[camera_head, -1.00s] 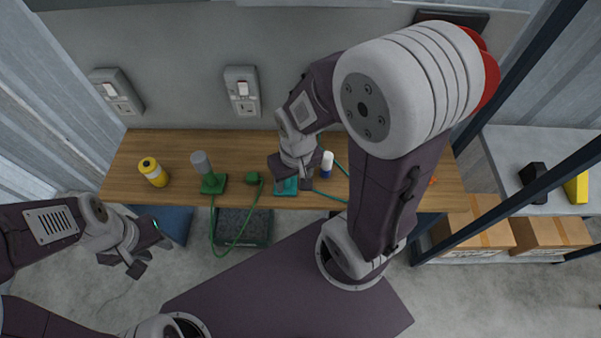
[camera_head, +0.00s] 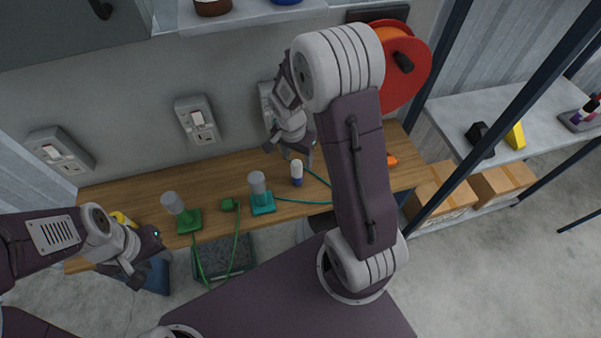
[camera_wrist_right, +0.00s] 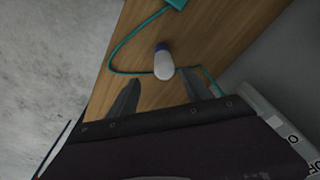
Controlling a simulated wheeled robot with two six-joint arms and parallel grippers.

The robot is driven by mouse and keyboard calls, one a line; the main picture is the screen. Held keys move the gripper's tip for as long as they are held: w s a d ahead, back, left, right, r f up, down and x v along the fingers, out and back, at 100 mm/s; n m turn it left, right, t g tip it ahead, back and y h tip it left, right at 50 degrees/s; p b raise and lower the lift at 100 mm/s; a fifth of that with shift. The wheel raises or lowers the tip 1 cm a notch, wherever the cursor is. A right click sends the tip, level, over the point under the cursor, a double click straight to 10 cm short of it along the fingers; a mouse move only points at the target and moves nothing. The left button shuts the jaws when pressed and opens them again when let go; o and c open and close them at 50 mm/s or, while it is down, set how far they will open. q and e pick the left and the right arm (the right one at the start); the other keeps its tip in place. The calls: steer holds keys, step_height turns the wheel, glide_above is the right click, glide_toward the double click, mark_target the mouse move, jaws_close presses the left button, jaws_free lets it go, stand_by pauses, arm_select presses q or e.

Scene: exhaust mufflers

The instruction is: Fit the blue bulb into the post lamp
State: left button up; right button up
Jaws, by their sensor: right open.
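The blue bulb (camera_head: 297,174), white on top with a blue lower part, stands upright on the wooden bench. It also shows in the right wrist view (camera_wrist_right: 163,63), just ahead of and between my fingers. Left of it stands a teal-based post (camera_head: 262,204) with a grey cylinder on top. Further left is a green-based post (camera_head: 189,220) with a similar grey cylinder. I cannot tell which is the post lamp. My right gripper (camera_head: 290,152) is open and empty, above and behind the bulb. My left gripper (camera_head: 124,274) hangs in front of the bench's left end, its opening unclear.
A teal cable runs past the bulb. A yellow can (camera_head: 122,219) is partly hidden by my left arm. Wall switches (camera_head: 198,121) are behind the bench. An orange thing (camera_head: 391,160) lies at the right.

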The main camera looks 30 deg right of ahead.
mark_target(301, 162)
steer(key=f, duration=0.2)
steer(key=w+f, duration=0.1)
steer(key=f, duration=0.5)
steer(key=shift+w+d+f, duration=0.25)
steer(key=shift+w+d, duration=0.05)
steer(key=shift+d, duration=0.05)
steer(key=shift+s+r, duration=0.1)
jaws_close()
steer(key=shift+r, duration=0.1)
steer(key=shift+r, duration=0.4)
steer(key=r, duration=0.2)
steer(key=s+r, duration=0.1)
steer(key=r, duration=0.1)
steer(key=shift+d, duration=0.35)
steer(key=s+d+r, duration=0.5)
steer(key=s+r, duration=0.1)
steer(key=s, duration=0.2)
steer(key=shift+s+d+p, duration=0.35)
steer(key=shift+s, duration=0.05)
